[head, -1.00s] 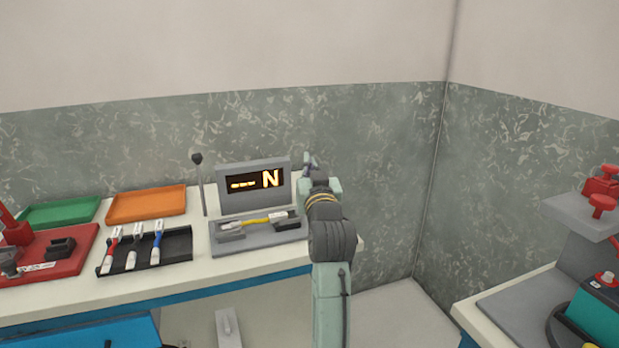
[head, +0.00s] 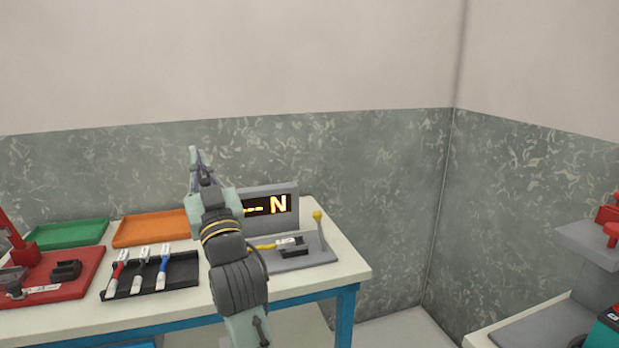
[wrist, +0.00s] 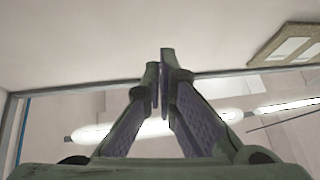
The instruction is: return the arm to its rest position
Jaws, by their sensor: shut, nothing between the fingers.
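My gripper (head: 197,158) is raised in front of the wall, above the bench, with its fingers pointing up. It is shut and empty. In the wrist view the two fingertips (wrist: 159,75) come together, with the ceiling and lit lamps behind. My arm covers part of the bench and the left part of the grey display unit (head: 268,194), which shows an "N". A yellow-handled tool (head: 265,246) lies in the grey fixture (head: 310,257) before the display, partly hidden by my arm.
On the bench stand a green tray (head: 68,235), an orange tray (head: 150,229), a black tray (head: 181,276) with several tools and a red fixture (head: 80,283). A yellow-knobbed lever (head: 319,230) stands at the right. A second bench (head: 478,342) is at the lower right.

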